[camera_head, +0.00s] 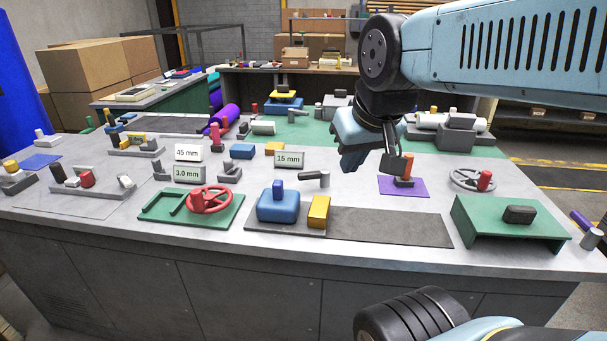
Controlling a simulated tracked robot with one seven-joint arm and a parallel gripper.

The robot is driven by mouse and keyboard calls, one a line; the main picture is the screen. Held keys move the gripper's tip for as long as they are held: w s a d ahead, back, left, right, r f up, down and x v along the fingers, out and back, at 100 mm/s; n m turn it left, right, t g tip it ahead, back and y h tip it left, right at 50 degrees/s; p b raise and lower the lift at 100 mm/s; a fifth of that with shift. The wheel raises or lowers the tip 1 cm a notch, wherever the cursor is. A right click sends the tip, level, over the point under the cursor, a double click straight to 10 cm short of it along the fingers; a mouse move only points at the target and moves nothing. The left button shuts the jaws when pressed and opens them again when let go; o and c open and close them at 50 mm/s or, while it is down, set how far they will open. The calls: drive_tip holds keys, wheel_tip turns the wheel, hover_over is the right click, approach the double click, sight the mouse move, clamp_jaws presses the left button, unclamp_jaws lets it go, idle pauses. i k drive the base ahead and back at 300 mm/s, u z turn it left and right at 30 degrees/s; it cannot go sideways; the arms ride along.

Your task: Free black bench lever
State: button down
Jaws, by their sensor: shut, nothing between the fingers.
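My gripper (393,164) points down over the right middle of the grey bench, and its fingers look shut and empty. Below it, a purple pad (405,189) carries a small fixture with an orange-red post (404,181), partly hidden by the fingers. I cannot tell whether they touch. A small lever with a dark handle (312,175) on a grey round post stands left of my gripper, clear of it. I cannot tell for sure which piece is the black bench lever.
A red handwheel (210,200) sits on a green plate at front left. A blue block (278,207) and a yellow block (319,211) stand by a dark mat (390,227). A green stand (509,228) is at front right. A grey wheel (472,180) lies right of my gripper.

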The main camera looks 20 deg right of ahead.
sight(324, 176)
drive_tip(key=u, duration=0.05)
drive_tip(key=k, duration=1.35)
drive_tip(key=u, duration=0.3)
drive_tip(key=i, duration=1)
drive_tip(key=z, duration=0.1)
